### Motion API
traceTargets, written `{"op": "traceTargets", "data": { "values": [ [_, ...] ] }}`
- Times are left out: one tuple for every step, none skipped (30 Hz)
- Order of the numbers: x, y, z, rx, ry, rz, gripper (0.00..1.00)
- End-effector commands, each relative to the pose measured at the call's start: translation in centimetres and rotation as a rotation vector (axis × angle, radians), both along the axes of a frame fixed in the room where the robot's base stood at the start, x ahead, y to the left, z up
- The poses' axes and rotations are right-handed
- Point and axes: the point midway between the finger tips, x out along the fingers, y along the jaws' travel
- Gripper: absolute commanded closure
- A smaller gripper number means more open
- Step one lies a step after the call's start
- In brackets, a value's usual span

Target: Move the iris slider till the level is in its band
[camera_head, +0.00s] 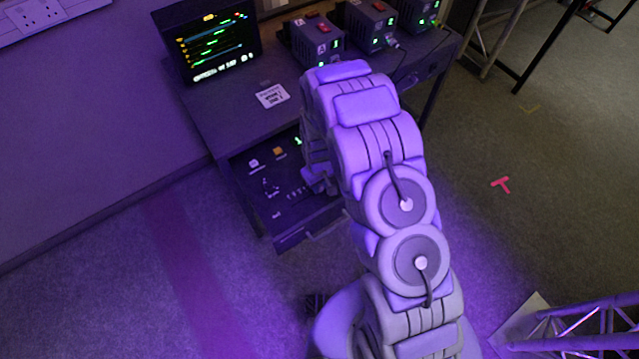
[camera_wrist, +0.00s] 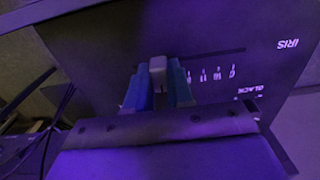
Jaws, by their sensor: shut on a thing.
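In the wrist view, the iris slider's grey knob (camera_wrist: 157,72) stands between the blue fingers of my gripper (camera_wrist: 158,68), which is shut on it. The knob sits along a thin dark slot (camera_wrist: 215,53) in a dark panel (camera_wrist: 110,45). White letters IRIS (camera_wrist: 288,44) are at the panel's right, with scale marks beside the slot. In the head view the same dark panel (camera_head: 262,207) shows below the desk top, and my arm hides the knob. A monitor (camera_head: 210,42) shows coloured traces; I cannot read the level or its band.
Several dark boxes with red switches, one of them here (camera_head: 317,40), stand along the desk's back. A white card (camera_head: 272,95) lies on the desk (camera_head: 225,110). A metal truss (camera_head: 580,325) is at lower right. The carpet to the right is mostly clear.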

Motion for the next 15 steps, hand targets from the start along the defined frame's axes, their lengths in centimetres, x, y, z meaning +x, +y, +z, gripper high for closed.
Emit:
{"op": "traceTargets", "data": {
  "values": [
    [-0.6, 0.3, -0.2, -0.003, 0.009, 0.002, 1.0],
    [-0.8, 0.6, -0.2, -0.003, 0.009, 0.002, 1.0],
    [-1.1, 0.9, -0.2, -0.003, 0.01, 0.002, 1.0],
    [-1.3, 1.2, -0.2, -0.003, 0.01, 0.003, 1.0],
    [-1.4, 1.4, -0.2, -0.003, 0.01, 0.002, 1.0],
    [-1.4, 1.4, -0.3, -0.004, 0.009, 0.001, 1.0],
    [-1.4, 1.4, -0.3, -0.004, 0.009, 0.0, 1.0],
    [-1.4, 1.4, -0.4, -0.004, 0.009, 0.0, 1.0],
    [-1.4, 1.4, -0.4, -0.004, 0.009, 0.0, 1.0],
    [-1.4, 1.4, -0.4, -0.005, 0.01, 0.0, 1.0],
    [-1.4, 1.4, -0.4, -0.005, 0.01, 0.0, 1.0],
    [-1.4, 1.4, -0.4, -0.005, 0.01, 0.0, 1.0],
    [-1.4, 1.4, -0.4, -0.005, 0.01, 0.0, 0.76],
    [-1.4, 1.4, -0.4, -0.005, 0.01, 0.0, 0.73],
    [-1.4, 1.4, -0.4, -0.005, 0.01, 0.0, 0.69]
  ]
}}
